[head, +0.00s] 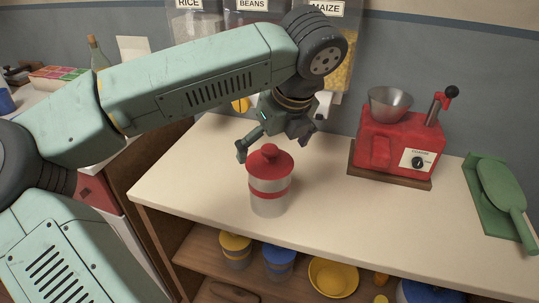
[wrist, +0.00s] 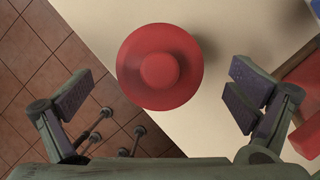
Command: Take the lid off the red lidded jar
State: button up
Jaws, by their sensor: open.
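The lidded jar (head: 268,202) stands upright on the pale counter, with a light body and a red band. Its red lid (head: 270,163) has a round knob and sits on top. In the wrist view the red lid (wrist: 160,90) is seen from above, and the jar body is hidden beneath it. My gripper (head: 277,147) is open and empty, just above and behind the lid in the head view. In the wrist view its two fingers (wrist: 160,95) are spread wide to the left and right of the lid, apart from it.
A red machine with a metal bowl (head: 395,145) stands at the right on the counter (head: 345,215). A green scoop (head: 503,195) lies farther right. Bins labelled rice, beans and maize (head: 340,70) hang behind. Yellow and blue containers (head: 279,262) stand on the shelf below.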

aim_at(270, 163)
jog(key=shift+x, duration=1.2)
jog(key=shift+c, duration=0.6)
jog(key=c, duration=0.8)
jog(key=shift+s, duration=0.1)
jog(key=c, duration=0.3)
jog(key=shift+a+f, duration=0.1)
